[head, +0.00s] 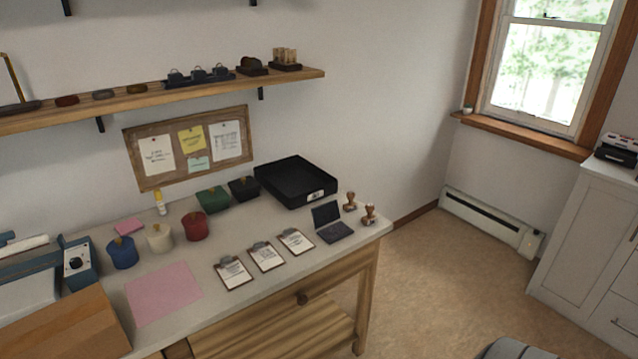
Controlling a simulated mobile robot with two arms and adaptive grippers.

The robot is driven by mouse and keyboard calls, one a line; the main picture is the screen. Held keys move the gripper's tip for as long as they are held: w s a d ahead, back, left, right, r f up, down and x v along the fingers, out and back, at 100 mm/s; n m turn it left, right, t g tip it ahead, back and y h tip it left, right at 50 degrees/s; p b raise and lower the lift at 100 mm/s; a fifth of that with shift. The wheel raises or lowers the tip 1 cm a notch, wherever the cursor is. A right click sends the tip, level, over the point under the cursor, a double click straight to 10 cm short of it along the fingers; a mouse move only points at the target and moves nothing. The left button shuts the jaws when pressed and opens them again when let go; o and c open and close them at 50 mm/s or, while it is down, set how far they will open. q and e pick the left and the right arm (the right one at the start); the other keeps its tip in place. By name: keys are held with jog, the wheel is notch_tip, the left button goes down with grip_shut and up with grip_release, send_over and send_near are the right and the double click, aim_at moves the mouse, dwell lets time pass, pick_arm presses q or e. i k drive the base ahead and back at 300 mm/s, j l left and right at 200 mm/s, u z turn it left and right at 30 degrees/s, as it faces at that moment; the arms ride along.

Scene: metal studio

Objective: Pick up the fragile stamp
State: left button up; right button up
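Two stamps with brown wooden handles stand upright at the right end of the desk: a rear stamp (350,202) and a front stamp (369,215). Their faces and any lettering are hidden or too small to read, so I cannot tell which is the fragile one. An open dark case, perhaps an ink pad (335,232), lies just left of them. Neither of my grippers shows in the head view.
A black tray (268,186) with a white label sits behind the stamps. Several clipboards (266,257), coloured pots (195,226) and a pink sheet (163,294) lie further left. A wooden shelf (130,102) overhangs the desk. Open floor (440,270) lies to the right.

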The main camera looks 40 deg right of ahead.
aim_at(351, 205)
jog(key=z, duration=1.6)
jog(key=i+j+z, duration=0.2)
jog(key=j+z, duration=0.15)
jog(key=i+j+z, duration=0.15)
jog(key=j+z, duration=0.15)
jog(key=i+j+z, duration=0.1)
jog(key=j+z, duration=0.25)
jog(key=j, duration=0.15)
